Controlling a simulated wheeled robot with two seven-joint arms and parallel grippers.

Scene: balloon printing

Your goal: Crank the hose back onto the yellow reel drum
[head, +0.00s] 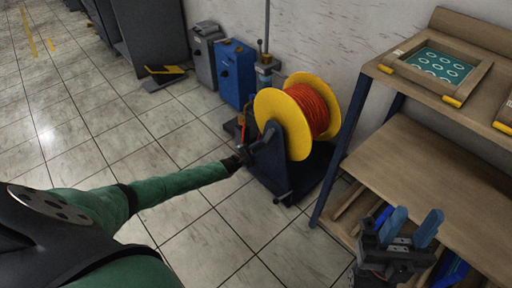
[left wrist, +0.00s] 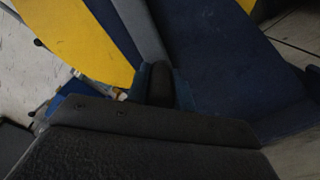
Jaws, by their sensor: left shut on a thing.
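The yellow reel drum (head: 282,121) stands on a dark blue stand (head: 272,170), with orange-red hose (head: 314,107) wound between its flanges. My left gripper (head: 241,156) is at the near left side of the reel, shut on the crank handle. In the left wrist view, the dark crank handle (left wrist: 160,86) sits between my blue fingertips, at the end of a grey crank arm (left wrist: 141,30). A yellow flange (left wrist: 86,42) shows behind it. My right gripper (head: 410,228) is open and empty in front of the wooden shelf unit, away from the reel.
A wooden shelf unit (head: 440,165) with blue legs stands right of the reel, a framed green panel (head: 440,66) on top. A blue box (head: 234,74) and a grey box (head: 205,55) stand behind, by the wall. Tiled floor (head: 120,120) is clear left of the reel.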

